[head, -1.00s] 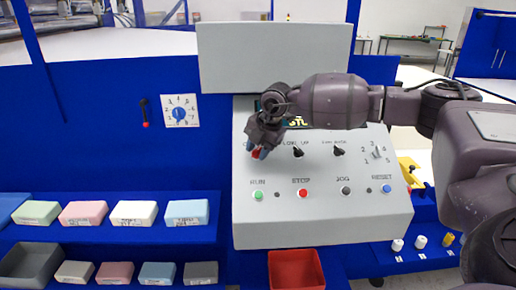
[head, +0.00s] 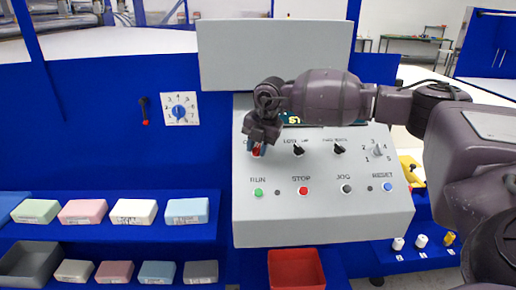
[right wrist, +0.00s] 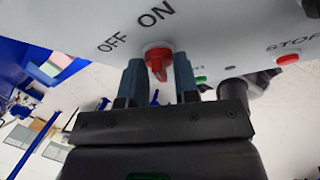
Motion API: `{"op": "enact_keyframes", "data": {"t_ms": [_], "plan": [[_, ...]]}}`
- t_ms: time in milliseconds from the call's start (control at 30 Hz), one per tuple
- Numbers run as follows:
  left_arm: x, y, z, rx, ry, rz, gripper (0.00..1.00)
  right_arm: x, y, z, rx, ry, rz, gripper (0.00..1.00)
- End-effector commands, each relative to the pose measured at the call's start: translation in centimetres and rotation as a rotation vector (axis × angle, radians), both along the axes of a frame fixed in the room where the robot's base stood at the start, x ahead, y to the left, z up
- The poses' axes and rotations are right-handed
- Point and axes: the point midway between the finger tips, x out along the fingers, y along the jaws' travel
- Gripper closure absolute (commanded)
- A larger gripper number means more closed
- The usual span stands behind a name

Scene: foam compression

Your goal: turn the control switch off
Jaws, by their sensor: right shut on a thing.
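The control switch is a red knob on the grey sloped panel, at its upper left in the head view (head: 256,150). In the right wrist view the red knob (right wrist: 158,60) sits below the printed words ON and OFF. My right gripper (head: 258,146) is at the knob, with one finger on each side of it, shut on it. The fingers also show in the right wrist view (right wrist: 160,85). They partly cover the knob in the head view, and I cannot tell exactly which label it points to. My left gripper is not in view.
The panel (head: 325,225) also carries RUN (head: 258,193), STOP (head: 303,191), JOG (head: 346,189) and RESET (head: 387,187) buttons and black selector knobs (head: 298,150). A red bin (head: 296,285) stands below. Coloured foam blocks (head: 134,212) lie on shelves at left.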

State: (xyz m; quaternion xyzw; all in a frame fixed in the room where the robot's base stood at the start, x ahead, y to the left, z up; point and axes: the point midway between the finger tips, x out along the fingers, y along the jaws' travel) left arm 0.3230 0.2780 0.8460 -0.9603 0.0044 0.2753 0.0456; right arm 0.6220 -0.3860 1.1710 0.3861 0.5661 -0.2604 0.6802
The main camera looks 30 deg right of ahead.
Motion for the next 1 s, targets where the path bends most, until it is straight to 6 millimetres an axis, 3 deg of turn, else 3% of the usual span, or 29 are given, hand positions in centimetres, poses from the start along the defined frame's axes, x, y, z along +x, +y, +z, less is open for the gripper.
{"op": "enact_keyframes", "data": {"t_ms": [1000], "plan": [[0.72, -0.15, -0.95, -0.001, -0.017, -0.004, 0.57, 0.30, 0.55, -0.02, -0.416, 0.255, 0.799, 0.95]]}}
